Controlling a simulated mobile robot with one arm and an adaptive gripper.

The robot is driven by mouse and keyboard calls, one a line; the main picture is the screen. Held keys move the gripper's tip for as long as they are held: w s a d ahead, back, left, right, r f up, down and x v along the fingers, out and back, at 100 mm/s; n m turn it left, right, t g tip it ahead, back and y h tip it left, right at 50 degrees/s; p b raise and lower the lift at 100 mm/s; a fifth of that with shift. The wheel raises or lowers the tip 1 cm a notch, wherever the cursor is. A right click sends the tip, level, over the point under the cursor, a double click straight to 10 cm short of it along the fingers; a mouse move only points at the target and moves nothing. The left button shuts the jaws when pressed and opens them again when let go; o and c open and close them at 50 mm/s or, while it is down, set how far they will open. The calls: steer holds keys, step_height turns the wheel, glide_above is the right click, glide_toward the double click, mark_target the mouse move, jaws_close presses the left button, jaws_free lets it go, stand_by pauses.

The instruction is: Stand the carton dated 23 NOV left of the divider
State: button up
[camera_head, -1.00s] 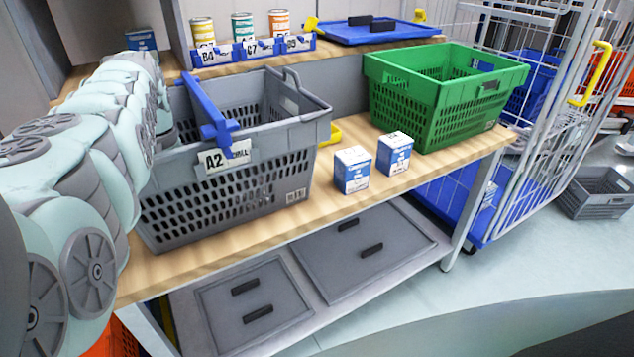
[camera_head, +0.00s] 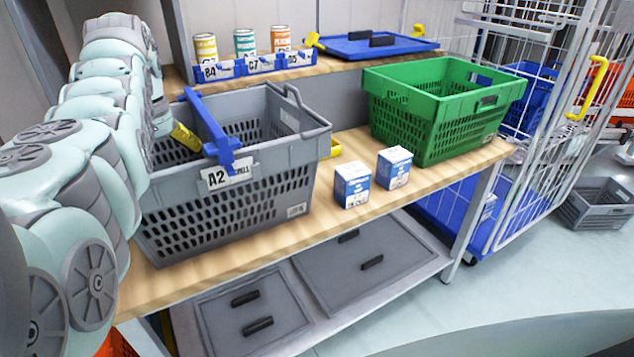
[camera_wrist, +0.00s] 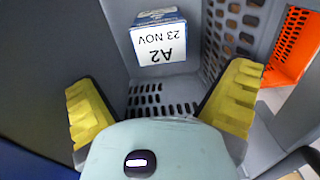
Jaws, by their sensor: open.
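The carton dated 23 NOV (camera_wrist: 160,40) shows in the wrist view, its white A2 label upside down in the picture. It is inside the grey tote marked A2 (camera_head: 225,205); whether it stands or lies I cannot tell. My gripper (camera_wrist: 160,95) is open and empty, one yellow finger on each side of the picture, with the carton ahead and apart from them. In the head view a yellow finger of my gripper (camera_head: 186,137) shows inside the tote, left of the blue divider (camera_head: 212,130). The tote wall hides the carton there.
Two blue-and-white cartons (camera_head: 352,186) (camera_head: 394,168) stand on the bench right of the tote, before a green basket (camera_head: 440,105). Several cans (camera_head: 245,42) and a blue tray (camera_head: 345,46) are on the shelf behind. An orange tote (camera_wrist: 293,45) shows at right in the wrist view.

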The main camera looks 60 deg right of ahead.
steer(key=shift+r, duration=1.55)
